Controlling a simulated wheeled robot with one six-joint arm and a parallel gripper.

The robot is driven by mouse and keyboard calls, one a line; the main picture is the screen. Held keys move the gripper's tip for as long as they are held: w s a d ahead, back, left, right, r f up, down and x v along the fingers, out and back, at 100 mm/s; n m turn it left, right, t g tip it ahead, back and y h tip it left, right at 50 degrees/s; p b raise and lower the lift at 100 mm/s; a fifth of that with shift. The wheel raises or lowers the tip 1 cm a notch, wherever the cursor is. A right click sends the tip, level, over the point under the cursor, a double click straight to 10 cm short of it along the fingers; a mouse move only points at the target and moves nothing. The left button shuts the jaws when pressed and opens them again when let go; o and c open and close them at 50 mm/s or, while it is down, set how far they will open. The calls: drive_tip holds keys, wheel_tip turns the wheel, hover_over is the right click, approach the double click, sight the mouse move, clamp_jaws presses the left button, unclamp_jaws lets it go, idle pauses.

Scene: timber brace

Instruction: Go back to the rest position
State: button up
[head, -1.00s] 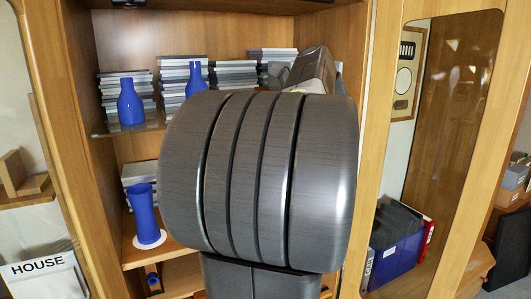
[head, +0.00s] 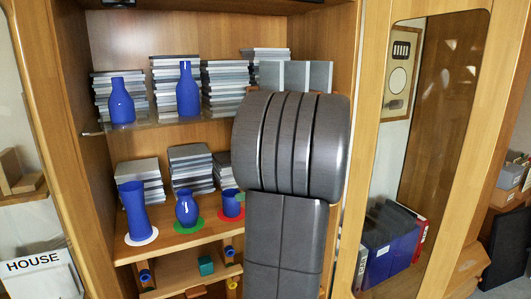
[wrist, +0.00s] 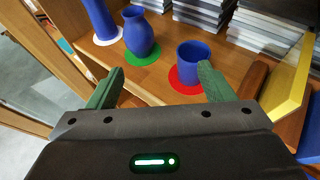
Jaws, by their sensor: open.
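My gripper (wrist: 155,88) shows in the wrist view with its two green fingers wide apart and nothing between them. A round blue vase (wrist: 139,32) stands on a green disc (wrist: 142,58), and a tall blue vase (wrist: 99,18) stands on a white disc (wrist: 108,38). The head view shows the same row on the middle shelf (head: 160,243), all upright.
Two blue bottles (head: 121,102) (head: 188,91) stand on the glass shelf above, before stacks of books (head: 222,88). A lower shelf holds a small green block (head: 206,266) and blue-ended pieces (head: 145,276). A cabinet post (head: 378,150) is close right of my arm.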

wheel_tip(320, 180, down, 9)
drive_tip(key=d, duration=0.2)
drive_tip(key=shift+s+m+h, duration=0.2)
drive_tip(key=shift+m+h, duration=0.1)
drive_tip(key=shift+s+r, duration=0.1)
